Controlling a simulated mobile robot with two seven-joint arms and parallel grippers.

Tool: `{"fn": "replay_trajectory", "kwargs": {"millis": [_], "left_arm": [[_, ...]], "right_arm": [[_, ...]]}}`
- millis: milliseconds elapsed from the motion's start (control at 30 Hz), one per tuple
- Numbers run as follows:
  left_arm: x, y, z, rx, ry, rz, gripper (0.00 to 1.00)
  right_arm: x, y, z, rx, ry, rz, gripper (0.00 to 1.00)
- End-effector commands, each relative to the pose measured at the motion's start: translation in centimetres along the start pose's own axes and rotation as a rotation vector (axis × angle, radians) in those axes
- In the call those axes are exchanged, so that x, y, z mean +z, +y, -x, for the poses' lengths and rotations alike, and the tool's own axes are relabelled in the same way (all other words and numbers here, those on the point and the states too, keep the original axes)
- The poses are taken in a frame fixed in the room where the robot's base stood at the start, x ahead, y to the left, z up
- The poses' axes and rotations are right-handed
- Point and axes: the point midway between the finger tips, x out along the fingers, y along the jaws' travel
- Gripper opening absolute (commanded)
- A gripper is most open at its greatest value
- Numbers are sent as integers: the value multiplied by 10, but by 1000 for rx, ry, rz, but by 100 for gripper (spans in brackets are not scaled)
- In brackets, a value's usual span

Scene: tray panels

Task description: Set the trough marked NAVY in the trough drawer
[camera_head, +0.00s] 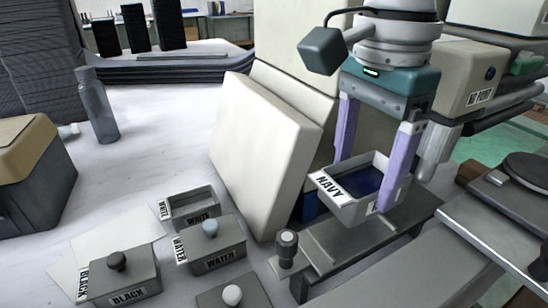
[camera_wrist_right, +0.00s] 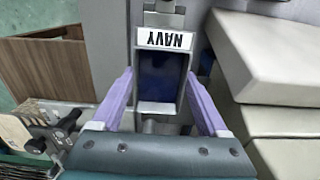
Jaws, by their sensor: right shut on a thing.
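The trough marked NAVY (camera_head: 352,207) is a small grey open box with dark blue inside and white labels. My right gripper (camera_head: 368,187) is shut on it, with one purple finger on each side, and holds it about level. In the right wrist view the NAVY trough (camera_wrist_right: 160,108) lies between the fingers (camera_wrist_right: 160,78), its label facing away from the gripper. What looks like the trough drawer (camera_head: 335,242), a grey slide with a dark knob at its end, is below the trough. Whether the trough touches it I cannot tell. My left gripper is not in view.
Troughs marked WHITE (camera_head: 192,208), WATER (camera_head: 212,258) and BLACK (camera_head: 122,280) stand on the white table at lower left; WATER and BLACK have knobbed lids. A large pale panel (camera_head: 262,155) leans close to the held trough. A grey bottle (camera_head: 97,105) stands farther back.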

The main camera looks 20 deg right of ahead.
Motion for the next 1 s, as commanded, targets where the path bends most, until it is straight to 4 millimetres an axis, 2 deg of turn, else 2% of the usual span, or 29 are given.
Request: {"fn": "replay_trajectory", "kwargs": {"millis": [33,267,433,867,900,1000], "left_arm": [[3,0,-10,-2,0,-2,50],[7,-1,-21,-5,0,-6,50],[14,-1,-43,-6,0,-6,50],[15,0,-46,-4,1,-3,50],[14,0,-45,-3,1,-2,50],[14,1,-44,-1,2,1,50]], "right_arm": [[0,0,-12,-1,0,1,0],[0,0,-28,-1,0,1,0],[0,0,-58,0,0,0,0],[0,0,-63,-1,-1,0,0],[0,0,-61,0,0,0,81],[0,0,-61,0,0,0,93]]}}
